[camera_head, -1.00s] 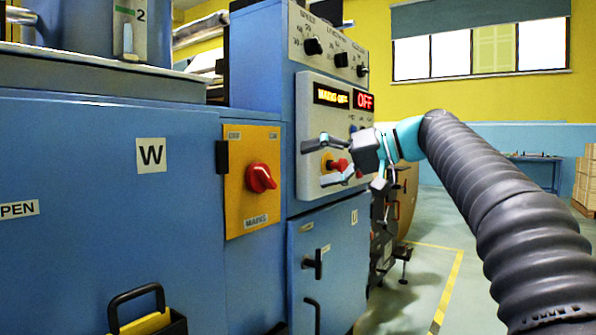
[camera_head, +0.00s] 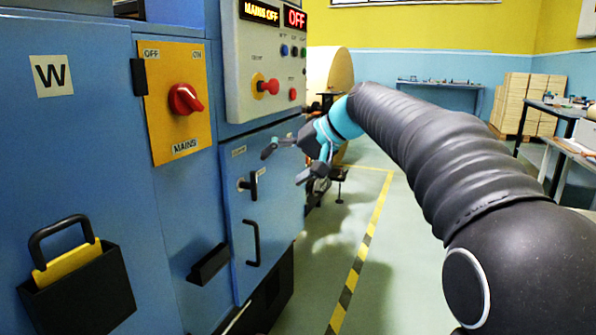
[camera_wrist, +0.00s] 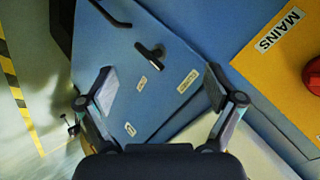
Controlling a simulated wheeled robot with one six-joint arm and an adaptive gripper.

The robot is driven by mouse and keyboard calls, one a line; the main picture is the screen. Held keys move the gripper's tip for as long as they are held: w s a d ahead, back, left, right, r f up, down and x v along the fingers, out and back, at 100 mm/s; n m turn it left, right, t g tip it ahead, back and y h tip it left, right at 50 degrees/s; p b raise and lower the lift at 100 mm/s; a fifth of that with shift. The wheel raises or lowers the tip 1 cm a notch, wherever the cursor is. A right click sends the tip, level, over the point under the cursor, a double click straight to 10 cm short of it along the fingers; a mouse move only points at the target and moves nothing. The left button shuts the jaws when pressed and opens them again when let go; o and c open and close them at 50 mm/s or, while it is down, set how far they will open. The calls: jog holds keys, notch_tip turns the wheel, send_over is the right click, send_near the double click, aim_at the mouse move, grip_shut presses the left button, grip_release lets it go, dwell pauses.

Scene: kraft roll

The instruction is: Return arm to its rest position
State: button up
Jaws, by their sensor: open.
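My gripper (camera_head: 285,163) is open and empty in the head view, in front of the machine's lower cabinet door. My arm, in a black ribbed sleeve with a teal wrist, reaches in from the right. In the wrist view my gripper (camera_wrist: 160,90) has its two fingers spread wide, with nothing between them but the view of the blue cabinet door (camera_wrist: 135,75) beyond. That door also shows in the head view (camera_head: 262,205), with black handles. No contact between fingers and machine is visible.
The blue machine fills the left, with a red mains switch (camera_head: 185,99), a control panel (camera_head: 240,65) and a black holder (camera_head: 85,295). A striped floor line (camera_head: 360,260) crosses open floor. Workbenches (camera_head: 440,85) and stacked boxes (camera_head: 530,100) stand at the back right.

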jog(key=s+d+f+h, duration=0.3)
jog(key=s+d+f, duration=0.3)
jog(key=s, duration=0.5)
jog(key=s+d+f+t+h+p, duration=0.1)
jog(key=s+d+f+h, duration=0.2)
jog(key=s+d+f, duration=0.3)
jog(key=s+d+f+m+h+p, duration=0.1)
jog(key=s+d+f+h, duration=0.2)
jog(key=s+d+f, duration=0.4)
jog(key=shift+s+f, duration=0.3)
jog(key=shift+s, duration=4.35)
